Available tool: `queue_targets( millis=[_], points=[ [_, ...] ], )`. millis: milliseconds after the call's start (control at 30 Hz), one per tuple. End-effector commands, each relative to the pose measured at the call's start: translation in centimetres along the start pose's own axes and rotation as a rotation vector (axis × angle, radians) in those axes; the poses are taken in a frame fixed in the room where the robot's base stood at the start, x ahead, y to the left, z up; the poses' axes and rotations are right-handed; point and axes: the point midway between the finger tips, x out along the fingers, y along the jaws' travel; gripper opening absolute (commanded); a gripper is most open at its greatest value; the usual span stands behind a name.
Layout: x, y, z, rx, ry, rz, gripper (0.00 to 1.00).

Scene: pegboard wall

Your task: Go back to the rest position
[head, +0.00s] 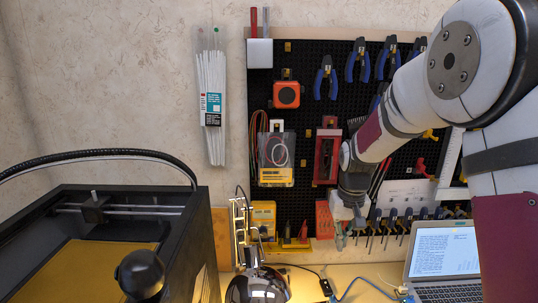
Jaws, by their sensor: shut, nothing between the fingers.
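My arm reaches in from the upper right, and my gripper (342,238) points down in front of the lower part of the black pegboard (308,75). The gripper looks small and is partly lost against the tools behind it. Its fingers are together and I see nothing held between them. The arm covers part of the pegboard's right half.
Pliers (326,78), an orange tape measure (286,95) and a clear case (275,155) hang on the board. A black machine (190,240) stands at left, a chrome lamp (258,287) at front middle. A laptop (443,255) sits at right, beneath the arm.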

Motion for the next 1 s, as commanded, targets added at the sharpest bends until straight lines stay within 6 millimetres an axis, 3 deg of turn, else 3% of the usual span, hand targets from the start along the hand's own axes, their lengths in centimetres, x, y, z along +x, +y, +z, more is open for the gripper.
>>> queue_targets(
  millis=[33,200,500,733,1000],
  points=[
    [-2.3,0.0,0.9,0.0,0.021,-0.001,0.0],
    [-8.1,0.0,4.8,-0.001,0.071,-0.003,0.0],
    [-15.4,0.0,13.3,-0.004,0.159,-0.001,0.0],
    [-18.4,0.1,20.4,-0.008,0.227,0.006,0.0],
    [-19.0,0.2,27.6,-0.009,0.294,0.016,0.0]
  ],
)
